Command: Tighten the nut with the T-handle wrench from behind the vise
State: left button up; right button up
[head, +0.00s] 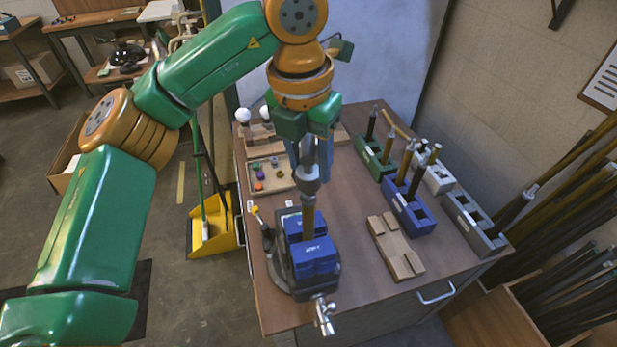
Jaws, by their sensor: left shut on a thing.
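The blue vise (315,258) stands at the front left of the wooden workbench, with its metal handle at the near end. A brass-coloured upright rod (308,222) stands in its jaws. My left gripper (311,152) comes down from above and is shut on what looks like the T-handle wrench (310,186), whose grey lower part is upright over the top of the rod. The wrench and rod line up and seem to touch. I cannot make out the nut; it is hidden or too small. My right gripper is out of view.
A parts tray (270,187) lies behind the vise. A wooden block (396,247) lies to its right. Green (374,157), blue (409,210) and grey (474,222) holders, several with upright tools, fill the right side. A yellow dustpan (212,233) stands left of the bench.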

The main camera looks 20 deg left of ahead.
aim_at(306, 177)
pick_arm(q)
jog(key=shift+a, duration=0.1)
grip_shut()
jog(key=shift+f+n, duration=0.1)
jog(key=shift+n, duration=0.5)
jog(key=shift+n+b, duration=0.35)
jog(key=shift+n, duration=0.65)
jog(key=n, duration=0.4)
jog(key=shift+y, duration=0.4)
jog(key=n, duration=0.4)
jog(key=shift+a+n+y, duration=0.15)
jog(key=shift+n+y, duration=0.15)
jog(key=shift+n, duration=0.1)
jog(key=n+g, duration=0.1)
jog(key=n, duration=0.5)
jog(key=shift+s, duration=0.15)
jog(key=n, duration=0.6)
jog(key=shift+g+b, duration=0.35)
jog(key=shift+g, duration=0.05)
jog(key=shift+f+b, duration=1.45)
jog(key=shift+b, duration=0.2)
